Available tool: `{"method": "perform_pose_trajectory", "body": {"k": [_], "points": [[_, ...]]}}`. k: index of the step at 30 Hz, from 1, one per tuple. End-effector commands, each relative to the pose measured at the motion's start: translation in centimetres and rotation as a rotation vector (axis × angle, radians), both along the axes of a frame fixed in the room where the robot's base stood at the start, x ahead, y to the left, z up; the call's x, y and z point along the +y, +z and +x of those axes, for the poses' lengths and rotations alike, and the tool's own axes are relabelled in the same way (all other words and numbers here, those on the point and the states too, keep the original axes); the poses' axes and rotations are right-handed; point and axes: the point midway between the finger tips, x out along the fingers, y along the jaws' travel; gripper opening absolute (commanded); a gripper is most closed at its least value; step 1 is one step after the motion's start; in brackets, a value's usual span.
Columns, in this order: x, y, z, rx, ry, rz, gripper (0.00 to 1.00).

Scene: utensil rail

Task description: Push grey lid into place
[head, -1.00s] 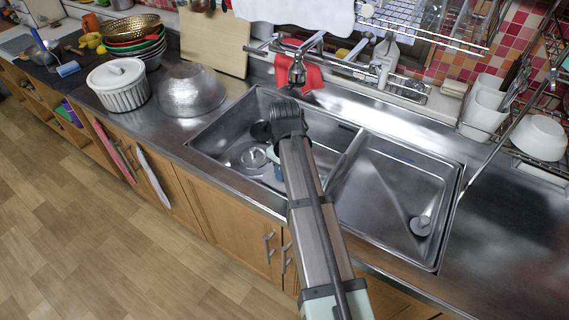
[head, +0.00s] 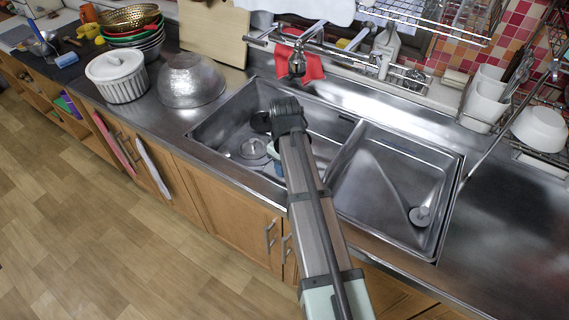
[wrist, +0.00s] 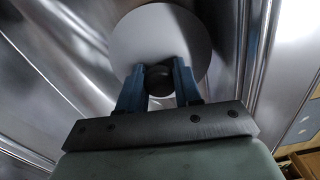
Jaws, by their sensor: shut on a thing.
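The grey lid (wrist: 160,35) is a flat round disc in the wrist view, with a dark round knob (wrist: 159,82) at its near side. My gripper (wrist: 158,74) is shut on this knob, with one blue finger on either side. The lid's underside and whatever lies beneath it are hidden. In the head view my gripper (head: 279,158) is low in the left sink basin (head: 222,132), mostly hidden by my arm. A round grey shape (head: 253,148) shows on the basin floor beside it; I cannot tell whether it is the lid or a drain.
A dark round piece (head: 261,121) is farther back in the basin. A divider separates the right basin (head: 385,185), which has a small drain fitting (head: 420,215). A red cloth (head: 300,66) hangs behind the sink. A metal bowl (head: 190,82) and white pot (head: 117,76) stand left.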

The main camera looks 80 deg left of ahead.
Motion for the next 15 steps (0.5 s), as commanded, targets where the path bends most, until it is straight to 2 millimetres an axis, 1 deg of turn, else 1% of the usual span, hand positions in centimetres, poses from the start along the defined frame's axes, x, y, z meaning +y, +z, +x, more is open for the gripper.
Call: {"method": "perform_pose_trajectory", "body": {"k": [15], "points": [[-0.01,-0.73,0.0,0.0,0.0,0.0,0.04]]}}
